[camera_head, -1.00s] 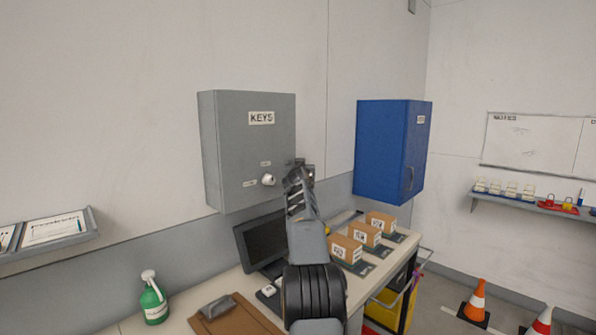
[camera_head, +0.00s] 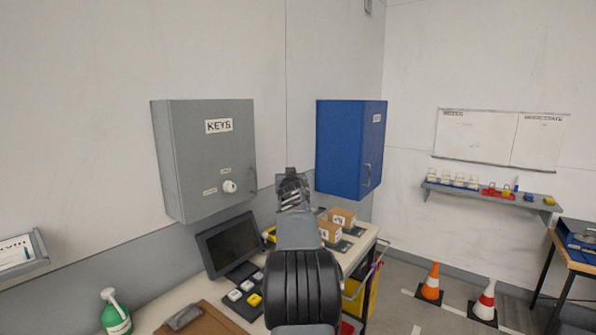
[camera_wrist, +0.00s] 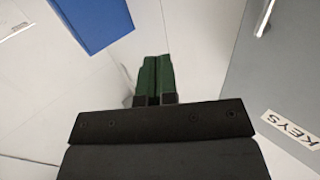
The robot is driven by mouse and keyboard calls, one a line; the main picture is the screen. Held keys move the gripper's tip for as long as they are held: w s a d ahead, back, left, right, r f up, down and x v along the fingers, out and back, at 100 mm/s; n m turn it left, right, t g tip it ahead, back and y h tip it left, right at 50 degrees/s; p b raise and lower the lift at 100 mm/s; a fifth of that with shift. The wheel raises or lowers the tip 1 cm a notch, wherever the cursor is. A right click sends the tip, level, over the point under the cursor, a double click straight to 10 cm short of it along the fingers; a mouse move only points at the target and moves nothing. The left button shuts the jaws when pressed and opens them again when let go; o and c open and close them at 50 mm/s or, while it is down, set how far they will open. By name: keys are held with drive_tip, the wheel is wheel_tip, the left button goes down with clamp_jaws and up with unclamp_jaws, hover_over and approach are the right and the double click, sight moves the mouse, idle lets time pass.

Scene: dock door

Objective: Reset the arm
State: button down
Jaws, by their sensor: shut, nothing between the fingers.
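My gripper (camera_head: 291,176) is raised in front of the wall, between the grey KEYS cabinet (camera_head: 185,170) on the left and the blue cabinet (camera_head: 340,150) on the right. In the wrist view my gripper (camera_wrist: 155,75) has its two green fingers together with nothing between them. The grey cabinet shows in the wrist view at the right (camera_wrist: 285,85), and the blue cabinet at the top left (camera_wrist: 95,22). Both cabinet doors look closed. The grey cabinet has a white knob (camera_head: 229,186). My gripper appears apart from both cabinets.
Below my arm is a bench with a monitor (camera_head: 232,245), small cartons (camera_head: 342,217), a clipboard (camera_head: 185,316) and a green spray bottle (camera_head: 115,318). Cones (camera_head: 430,282) stand on the floor at the right. A wall shelf (camera_head: 490,197) holds small items.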

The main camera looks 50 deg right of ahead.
drive_tip(key=s, duration=0.1)
drive_tip(key=s+p, duration=0.1)
drive_tip(key=shift+s+d, duration=0.4)
drive_tip(key=shift+f, duration=0.15)
drive_tip(key=s+a+f+g+y, duration=0.2)
drive_tip(key=a+f+g, duration=0.1)
drive_tip(key=f, duration=0.4)
drive_tip(key=s+a+f+g+y, duration=0.2)
drive_tip(key=a+f+g, duration=0.1)
drive_tip(key=f, duration=0.3)
drive_tip(key=s+a+f+n+y, duration=0.2)
drive_tip(key=s+a+n+y, duration=0.1)
drive_tip(key=a, duration=1.1)
drive_tip(key=s+a+f+n+g+y, duration=0.1)
drive_tip(key=s+a, duration=0.5)
drive_tip(key=a, duration=0.9)
drive_tip(key=s+a+f+n+y, duration=0.3)
drive_tip(key=s+a+n+y, duration=0.1)
drive_tip(key=a, duration=1.1)
drive_tip(key=shift+s+a+f+n+g+y, duration=0.15)
drive_tip(key=shift+s+a+n+g+y, duration=0.1)
drive_tip(key=shift+s+n+g+y, duration=0.25)
